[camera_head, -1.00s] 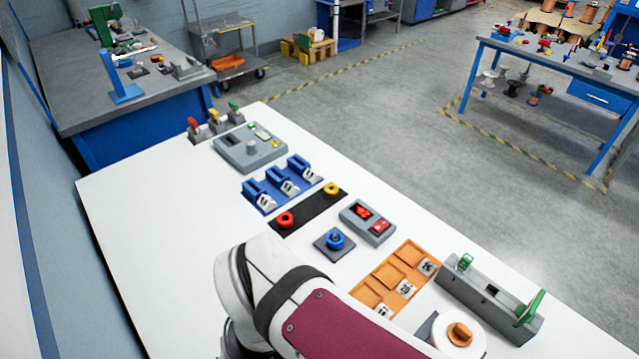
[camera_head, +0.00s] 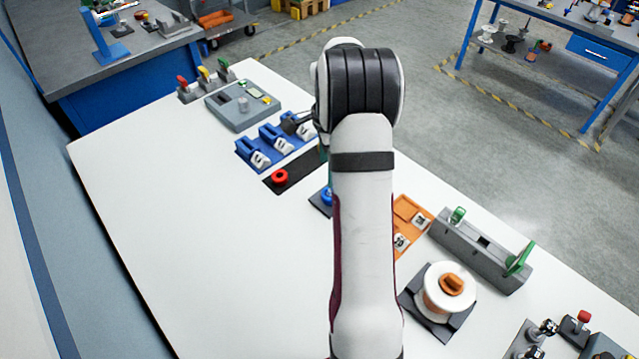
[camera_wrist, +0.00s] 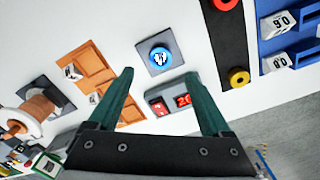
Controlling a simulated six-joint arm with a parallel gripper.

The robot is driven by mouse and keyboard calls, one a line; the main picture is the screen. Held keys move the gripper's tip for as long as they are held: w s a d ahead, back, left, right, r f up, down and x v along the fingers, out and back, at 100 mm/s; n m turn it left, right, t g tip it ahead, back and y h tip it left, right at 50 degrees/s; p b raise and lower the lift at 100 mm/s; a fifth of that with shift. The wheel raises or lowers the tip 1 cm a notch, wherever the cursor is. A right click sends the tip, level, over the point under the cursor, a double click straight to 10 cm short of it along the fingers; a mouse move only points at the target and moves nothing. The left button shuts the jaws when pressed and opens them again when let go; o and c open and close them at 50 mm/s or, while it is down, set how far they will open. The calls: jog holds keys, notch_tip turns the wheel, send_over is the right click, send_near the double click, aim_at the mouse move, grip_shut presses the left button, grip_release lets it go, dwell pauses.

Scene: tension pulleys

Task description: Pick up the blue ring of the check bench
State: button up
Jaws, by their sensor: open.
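The blue ring (camera_wrist: 160,56) sits on a small dark grey square base in the wrist view. In the head view only its left edge (camera_head: 327,196) shows beside my arm, which hides the rest. My gripper (camera_wrist: 160,88) is open and empty, its two dark green fingers spread wide. In the wrist view the ring appears between and beyond the fingertips, apart from both.
A grey box with red displays (camera_wrist: 171,101) lies close by the ring. A black strip (camera_head: 290,178) carries a red ring (camera_head: 280,178). Nearby are an orange tray (camera_wrist: 88,68), blue label holders (camera_head: 268,146) and a wire spool (camera_head: 446,290). The white table's left side is clear.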

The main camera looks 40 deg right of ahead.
notch_tip(320, 180, down, 10)
jog(key=shift+d+r, duration=0.15)
jog(key=shift+r, duration=0.05)
grip_shut()
dwell(0.4)
